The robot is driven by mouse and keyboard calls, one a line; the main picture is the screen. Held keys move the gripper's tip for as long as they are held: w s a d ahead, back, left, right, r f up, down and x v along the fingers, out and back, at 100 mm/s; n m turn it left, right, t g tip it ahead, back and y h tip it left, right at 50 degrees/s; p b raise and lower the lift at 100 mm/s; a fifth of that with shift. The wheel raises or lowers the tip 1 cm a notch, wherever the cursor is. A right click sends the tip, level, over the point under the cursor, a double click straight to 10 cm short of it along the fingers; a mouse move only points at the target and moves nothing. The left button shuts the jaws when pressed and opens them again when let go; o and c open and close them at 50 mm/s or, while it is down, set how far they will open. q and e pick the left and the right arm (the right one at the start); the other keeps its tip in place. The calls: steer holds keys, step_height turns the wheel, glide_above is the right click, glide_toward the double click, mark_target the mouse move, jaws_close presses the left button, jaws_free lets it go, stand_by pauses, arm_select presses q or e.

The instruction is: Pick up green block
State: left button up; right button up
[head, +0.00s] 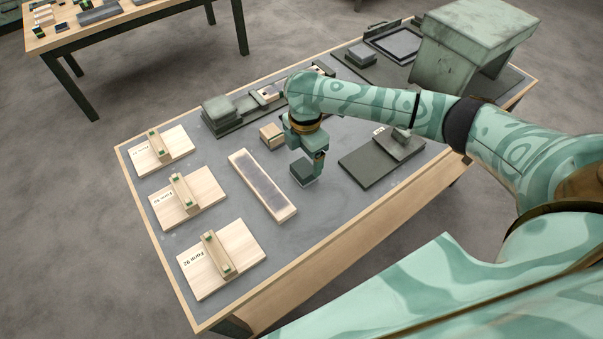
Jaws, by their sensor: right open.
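A dark green block (301,172) stands on the grey table top, right of the long wooden tray. My right gripper (312,165) points down at this block from above, with its jaws open. A finger shows close to the block's right side. I cannot tell whether it touches. The gripper and wrist hide part of the block. Another dark green block (403,143) rests on a flat dark green plate (367,165) to the right. My left gripper is not in view.
The long wooden tray (286,212) and a small wooden block (271,136) are near my right gripper. Labelled wooden forms (236,275) line the table's left side. A large green housing (437,62) stands at the back right. Dark green parts (222,113) sit along the back.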

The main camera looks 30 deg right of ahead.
mark_target(303, 167)
steer(key=shift+f, duration=0.5)
step_height(303, 167, down, 5)
steer(key=b, duration=0.3)
steer(key=shift+a+r, duration=0.1)
steer(key=shift+a, duration=0.05)
steer(key=shift+r, duration=0.2)
steer(key=c, duration=1)
